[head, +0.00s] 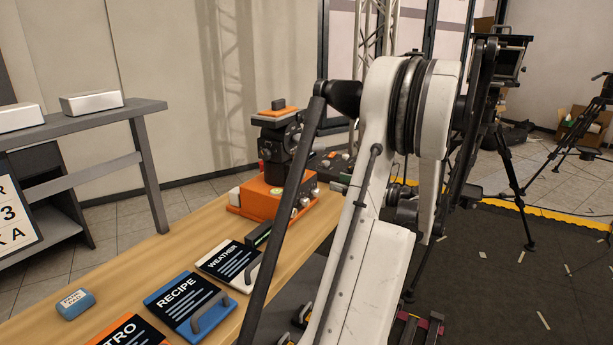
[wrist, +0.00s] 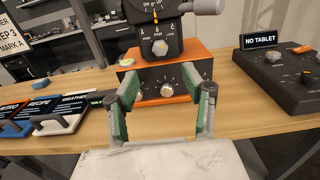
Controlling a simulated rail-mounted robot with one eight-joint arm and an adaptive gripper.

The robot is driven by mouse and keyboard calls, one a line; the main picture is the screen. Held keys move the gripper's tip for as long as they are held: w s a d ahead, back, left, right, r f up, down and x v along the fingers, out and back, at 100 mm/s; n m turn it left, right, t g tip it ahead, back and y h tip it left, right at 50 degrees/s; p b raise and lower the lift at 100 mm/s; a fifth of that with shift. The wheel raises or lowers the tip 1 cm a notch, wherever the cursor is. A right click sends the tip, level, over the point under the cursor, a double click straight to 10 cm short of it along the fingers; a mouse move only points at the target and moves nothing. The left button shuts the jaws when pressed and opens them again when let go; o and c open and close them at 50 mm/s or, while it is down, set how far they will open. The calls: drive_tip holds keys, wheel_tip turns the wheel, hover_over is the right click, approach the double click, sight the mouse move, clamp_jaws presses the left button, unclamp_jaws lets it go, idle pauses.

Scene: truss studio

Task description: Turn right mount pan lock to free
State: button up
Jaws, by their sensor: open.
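A camera mount (wrist: 160,20) with a black body on an orange base stands on the wooden table, straight ahead in the wrist view. A silver knob (wrist: 167,90) sits lower, on the front of the base. My gripper (wrist: 164,88) is open, its green-padded fingers spread in front of the base, with nothing between them. The mount (head: 276,150) also shows in the head view, left of my arm. There my arm hides the gripper.
A black console (wrist: 285,75) with a "NO TABLET" sign stands right of the mount. Title cards with handles, such as the blue recipe card (head: 188,302), lie nearer on the table. A blue eraser-like block (head: 75,303) lies at left. Bare wood lies before the mount.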

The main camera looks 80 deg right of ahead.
sight(304, 173)
drive_tip(key=b+x, duration=0.1)
drive_tip(key=x, duration=1.1)
drive_tip(key=shift+w+d+b, duration=0.1)
drive_tip(key=shift+w+b, duration=0.05)
drive_tip(key=shift+b, duration=0.15)
clamp_jaws()
